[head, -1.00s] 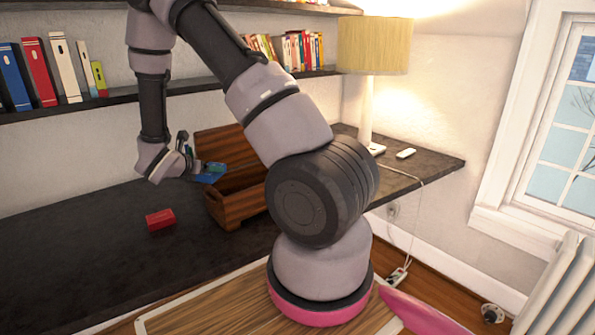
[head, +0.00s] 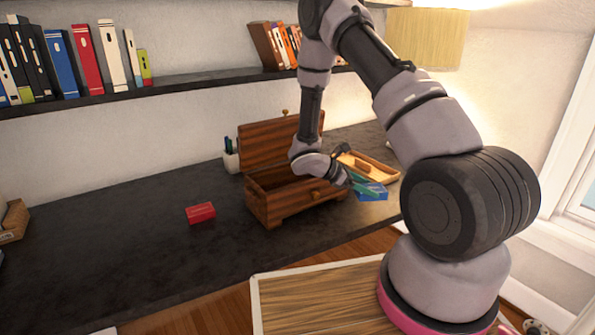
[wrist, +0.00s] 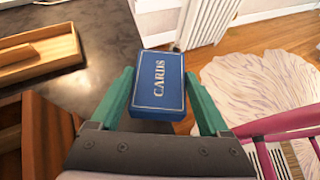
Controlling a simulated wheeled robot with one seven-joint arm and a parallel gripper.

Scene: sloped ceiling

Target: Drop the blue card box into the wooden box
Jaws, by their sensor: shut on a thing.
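The blue card box (head: 373,192), marked "CARDS", is held between the green fingers of my gripper (head: 362,185). In the wrist view, the card box (wrist: 158,88) sits between the fingertips of my gripper (wrist: 160,98). The wooden box (head: 297,208) stands on the dark desk with its lid raised at the back. In the head view, my gripper and the card box appear at the right end of the wooden box, outside its opening. My wrist hides part of that opening. In the wrist view, part of the wooden box (wrist: 45,138) shows at lower left.
A red box (head: 200,212) lies on the desk left of the wooden box. A light wooden tray (head: 372,165) lies behind my gripper at right. A pen cup (head: 231,160) stands by the raised lid.

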